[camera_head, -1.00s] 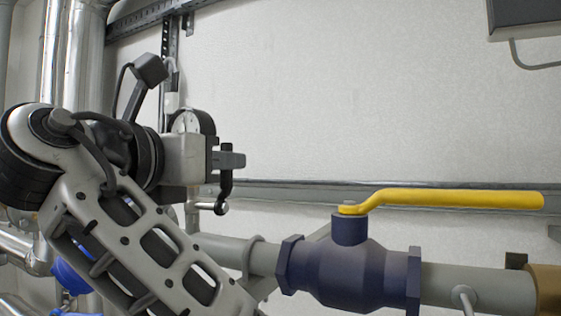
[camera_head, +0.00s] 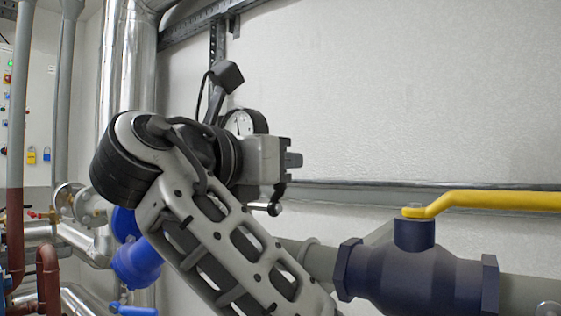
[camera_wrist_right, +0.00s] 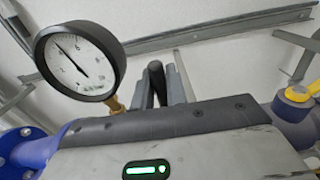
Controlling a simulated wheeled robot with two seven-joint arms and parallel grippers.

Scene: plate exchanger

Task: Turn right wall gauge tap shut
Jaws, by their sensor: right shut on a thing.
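The wall gauge (camera_head: 241,123) has a white dial and a black rim. It is partly hidden behind my right wrist in the head view. In the right wrist view the gauge (camera_wrist_right: 80,62) is whole at the left, with a brass stem at its lower right. My right gripper (camera_head: 292,160) is at the gauge, its fingers pointing right. In the wrist view the right gripper (camera_wrist_right: 160,84) is shut on a black tap handle (camera_wrist_right: 154,82) between its grey fingers. The tap's body is hidden. My left gripper is not in view.
A dark blue valve (camera_head: 420,278) with a long yellow lever (camera_head: 500,201) sits on the grey pipe at the right. A metal rail (camera_head: 400,190) runs along the wall. Pipes and a blue fitting (camera_head: 136,262) stand at the left.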

